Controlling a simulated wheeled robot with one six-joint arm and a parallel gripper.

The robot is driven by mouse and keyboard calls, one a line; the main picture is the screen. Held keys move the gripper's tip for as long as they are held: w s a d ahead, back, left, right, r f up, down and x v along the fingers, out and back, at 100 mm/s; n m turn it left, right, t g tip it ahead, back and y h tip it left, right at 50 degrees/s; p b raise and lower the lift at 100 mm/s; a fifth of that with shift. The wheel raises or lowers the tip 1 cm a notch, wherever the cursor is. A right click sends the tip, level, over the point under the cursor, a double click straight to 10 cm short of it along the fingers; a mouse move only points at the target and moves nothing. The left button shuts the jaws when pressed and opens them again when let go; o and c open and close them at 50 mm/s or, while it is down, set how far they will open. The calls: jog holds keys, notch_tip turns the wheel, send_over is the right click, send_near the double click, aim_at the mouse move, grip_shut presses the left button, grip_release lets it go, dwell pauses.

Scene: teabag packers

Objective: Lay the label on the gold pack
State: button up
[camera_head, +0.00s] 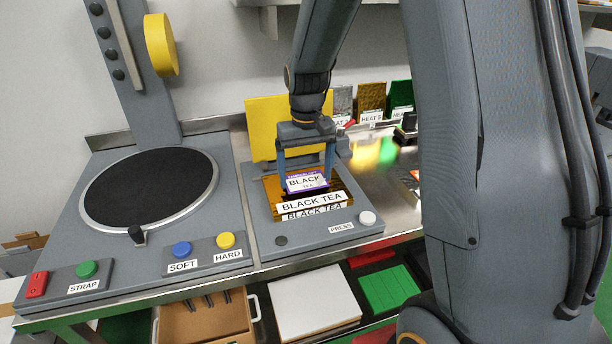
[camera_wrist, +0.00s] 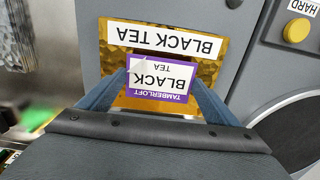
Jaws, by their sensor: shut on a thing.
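The label (camera_head: 307,183), purple-edged and white with "BLACK TEA" and "TAMBERLOFT" on it, is held between the fingers of my gripper (camera_head: 307,187). It also shows in the wrist view (camera_wrist: 160,78), between the fingers (camera_wrist: 160,92), one corner looking folded or curled. The gold pack (camera_head: 271,187) lies flat beneath it on the grey press bed. In the wrist view the pack (camera_wrist: 207,72) shows around the label, with a white "BLACK TEA" strip along one edge. The label is over the pack's middle; I cannot tell whether they touch. The label and fingers hide part of the pack.
A yellow panel (camera_head: 262,128) stands behind the press bed. A round dark turntable (camera_head: 150,188) is to the left. The PRESS button (camera_head: 367,218) is at the front right. Silver, gold and green upright packs (camera_head: 371,101) stand at the back right.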

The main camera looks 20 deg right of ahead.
jog(key=shift+f, duration=0.75)
jog(key=shift+s, duration=0.1)
